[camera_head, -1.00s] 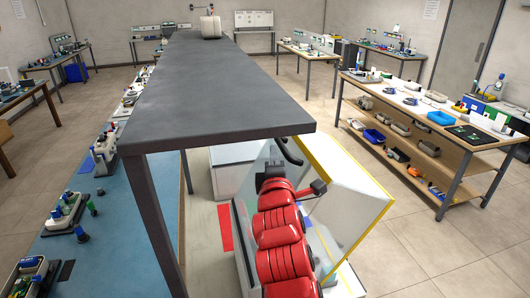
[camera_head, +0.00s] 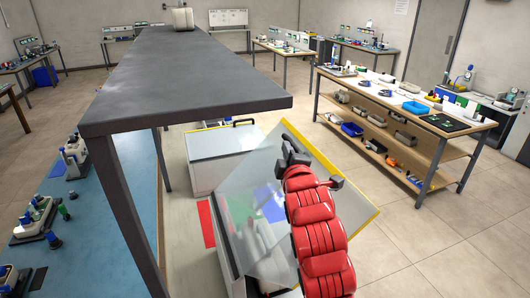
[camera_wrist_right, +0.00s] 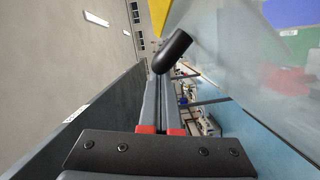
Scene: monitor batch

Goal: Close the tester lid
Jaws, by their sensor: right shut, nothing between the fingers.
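The tester lid (camera_head: 258,185) is a clear panel with yellow edging, standing raised and tilted above the white tester (camera_head: 228,240) in the head view. Blue and green patches show through it. My right gripper (camera_head: 287,148) is at the lid's upper part, at the end of my red arm, which covers part of the lid. In the wrist view my right gripper (camera_wrist_right: 169,78) has its two grey fingers together and empty. A black rounded bar (camera_wrist_right: 173,51) lies just beyond the fingertips; contact is unclear. The clear lid (camera_wrist_right: 240,50) fills the right side there. My left gripper is out of view.
A dark grey raised bench top (camera_head: 190,85) runs away at the left, with a blue surface (camera_head: 110,215) lower beside it. A white box (camera_head: 215,150) with a black handle stands behind the tester. A wooden workbench (camera_head: 400,105) stands at right. Floor between is clear.

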